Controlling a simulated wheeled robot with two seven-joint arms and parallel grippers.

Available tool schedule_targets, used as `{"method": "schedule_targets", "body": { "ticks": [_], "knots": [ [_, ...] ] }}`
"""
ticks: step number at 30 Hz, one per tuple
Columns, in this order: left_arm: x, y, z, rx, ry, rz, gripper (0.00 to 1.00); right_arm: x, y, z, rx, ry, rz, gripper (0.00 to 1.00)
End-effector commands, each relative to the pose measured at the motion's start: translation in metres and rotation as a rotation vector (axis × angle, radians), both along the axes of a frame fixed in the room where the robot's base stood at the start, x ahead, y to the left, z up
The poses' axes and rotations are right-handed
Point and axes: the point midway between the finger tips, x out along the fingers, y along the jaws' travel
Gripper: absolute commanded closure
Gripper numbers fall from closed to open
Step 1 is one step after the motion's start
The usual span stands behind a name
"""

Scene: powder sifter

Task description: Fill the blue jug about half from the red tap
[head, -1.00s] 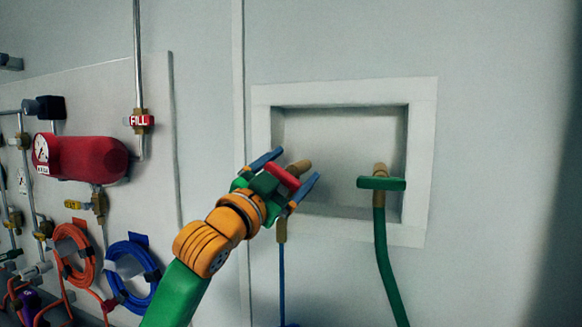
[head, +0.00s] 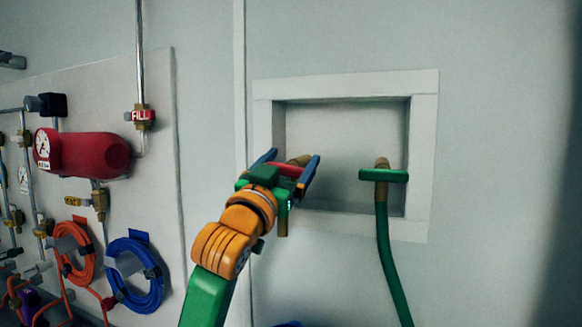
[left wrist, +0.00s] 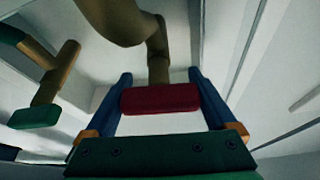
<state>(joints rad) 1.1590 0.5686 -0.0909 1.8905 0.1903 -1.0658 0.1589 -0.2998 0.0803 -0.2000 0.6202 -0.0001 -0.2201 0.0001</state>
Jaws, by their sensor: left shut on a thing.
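My left gripper (head: 291,164) is shut on the red tap's handle (head: 286,169), one blue finger at each end of it. The handle also shows in the left wrist view (left wrist: 160,98), lying level between the fingers. The tap's brass spout (head: 282,229) points down below the gripper, partly hidden by it. No water stream shows under it. Only a sliver of the blue jug (head: 289,324) shows at the bottom edge of the head view, below the spout. Its water level is hidden. My right gripper is not in view.
A green-handled tap (head: 384,175) with a green hose (head: 390,265) is to the right in the same wall recess (head: 345,125). A panel at the left holds a red tank (head: 90,153), pipes, and orange (head: 75,255) and blue (head: 135,275) hose coils.

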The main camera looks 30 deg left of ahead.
Motion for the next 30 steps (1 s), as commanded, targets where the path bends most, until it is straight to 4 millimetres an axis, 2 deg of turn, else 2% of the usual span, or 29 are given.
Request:
{"method": "schedule_targets", "body": {
  "ticks": [10,26,27,30],
  "knots": [
    [-0.001,0.0017,0.0011,-0.132,-0.035,0.0,0.66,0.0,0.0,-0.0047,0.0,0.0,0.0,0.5],
    [-0.0013,0.0022,0.0021,-0.154,-0.041,0.001,0.66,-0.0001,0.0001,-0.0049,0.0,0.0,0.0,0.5],
    [-0.0013,0.0022,0.0021,-0.154,-0.041,0.001,0.0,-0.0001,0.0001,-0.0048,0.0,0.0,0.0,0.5],
    [-0.0011,0.0021,0.0017,-0.153,-0.04,0.001,0.0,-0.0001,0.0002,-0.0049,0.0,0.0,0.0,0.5]
  ]
}}
